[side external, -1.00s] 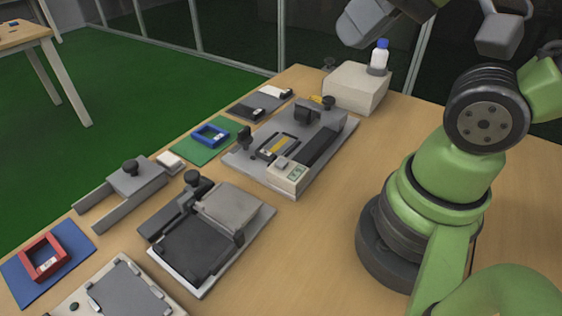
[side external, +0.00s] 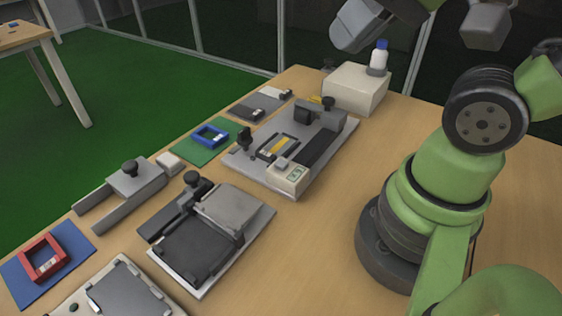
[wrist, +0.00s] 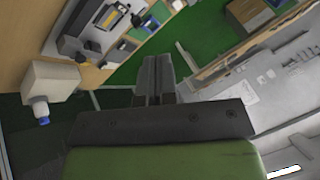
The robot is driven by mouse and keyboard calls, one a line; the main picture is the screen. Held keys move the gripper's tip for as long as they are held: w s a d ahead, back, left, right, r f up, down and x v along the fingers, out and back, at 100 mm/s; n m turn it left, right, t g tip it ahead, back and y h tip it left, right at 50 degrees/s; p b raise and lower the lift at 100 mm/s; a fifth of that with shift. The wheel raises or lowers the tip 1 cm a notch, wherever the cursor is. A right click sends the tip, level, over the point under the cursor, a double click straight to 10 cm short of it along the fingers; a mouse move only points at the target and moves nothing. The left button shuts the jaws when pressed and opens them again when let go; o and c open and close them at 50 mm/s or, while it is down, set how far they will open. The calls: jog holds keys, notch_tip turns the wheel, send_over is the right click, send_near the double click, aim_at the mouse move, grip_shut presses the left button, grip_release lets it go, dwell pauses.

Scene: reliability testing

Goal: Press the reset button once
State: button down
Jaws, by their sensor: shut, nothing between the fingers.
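My gripper (wrist: 157,78) shows in the wrist view with its two dark fingers together and nothing between them. It is in the air, clear of the table and everything on it. In the side external view its fingertips cannot be made out. A grey test fixture (side external: 240,159) lies on the table, with a small cream box (side external: 288,180) at its front that has a greenish display and a small raised grey key on top. A small dark green round button (side external: 74,307) sits on a pale plate at the bottom left. No readable label shows which is the reset button.
A white block (side external: 352,88) carries a blue-capped bottle (side external: 379,58) at the back; the wrist view also shows the bottle (wrist: 40,110). A hinged fixture (side external: 240,209), a red frame (side external: 43,259) and a blue frame (side external: 210,135) stand along the table. The wood before my base is bare.

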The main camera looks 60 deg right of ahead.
jog(key=w+f+m+g+y, duration=0.1)
jog(key=w+f+m+g, duration=0.15)
jog(key=m, duration=0.35)
jog(key=m+y, duration=0.5)
jog(key=m, duration=1.6)
send_over(281, 160)
notch_tip(281, 160, down, 12)
jog(key=shift+f, duration=0.1)
jog(key=shift+f, duration=4.35)
jog(key=shift+f, duration=0.4)
